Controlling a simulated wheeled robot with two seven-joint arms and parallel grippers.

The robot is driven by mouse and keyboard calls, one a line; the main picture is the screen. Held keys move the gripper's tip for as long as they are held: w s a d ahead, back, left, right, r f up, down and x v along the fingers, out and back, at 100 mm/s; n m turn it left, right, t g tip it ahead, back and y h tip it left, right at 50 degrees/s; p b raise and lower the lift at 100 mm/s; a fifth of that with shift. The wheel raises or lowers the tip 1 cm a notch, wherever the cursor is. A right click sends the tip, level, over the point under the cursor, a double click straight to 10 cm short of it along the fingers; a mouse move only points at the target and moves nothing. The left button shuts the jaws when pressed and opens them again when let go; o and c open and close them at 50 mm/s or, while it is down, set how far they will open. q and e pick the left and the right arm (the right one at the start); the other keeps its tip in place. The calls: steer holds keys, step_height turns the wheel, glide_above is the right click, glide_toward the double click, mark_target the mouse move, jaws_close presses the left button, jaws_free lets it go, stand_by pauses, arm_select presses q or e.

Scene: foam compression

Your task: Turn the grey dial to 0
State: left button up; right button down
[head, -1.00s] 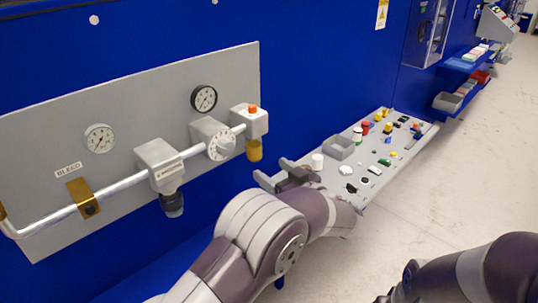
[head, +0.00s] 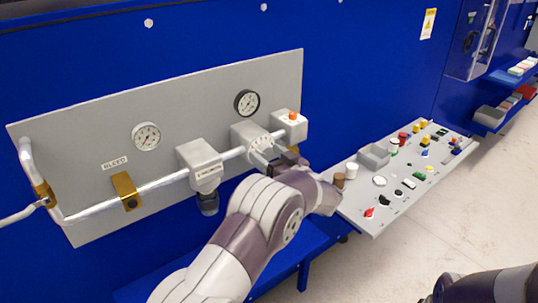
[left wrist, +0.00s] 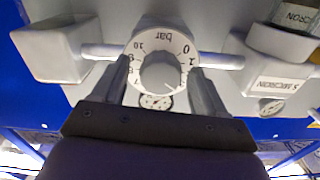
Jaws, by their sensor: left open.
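The grey dial (left wrist: 160,72) is a round knob on a white scale ring (left wrist: 148,37) marked "bar", with numbers upside down in the left wrist view. Its 0 is at the upper right there. A faint dark line at the knob's lower right may be its mark; I cannot tell which number it meets. In the head view the dial (head: 262,146) is partly hidden by my left gripper (head: 280,158). My left gripper is open, with one finger on each side of the knob in the left wrist view (left wrist: 160,80). I cannot tell whether the fingers touch it.
A silver pipe (head: 160,187) runs along the grey panel (head: 85,130), with two gauges above. A box with an orange button (head: 290,125) is right of the dial. A shelf of switches (head: 365,210) lies farther right. My right arm shows at lower right.

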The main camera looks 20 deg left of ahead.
arm_select(q)
steer(key=shift+a, duration=0.1)
steer(key=c, duration=1.1)
steer(key=shift+o, duration=0.2)
steer(key=shift+f, duration=0.1)
steer(key=n+b, duration=0.3)
steer(key=shift+f, duration=0.2)
steer(key=n+b, duration=1.2)
steer(key=shift+r+n+b, duration=0.2)
steer(key=shift+n+b, duration=0.1)
steer(key=shift+n, duration=0.3)
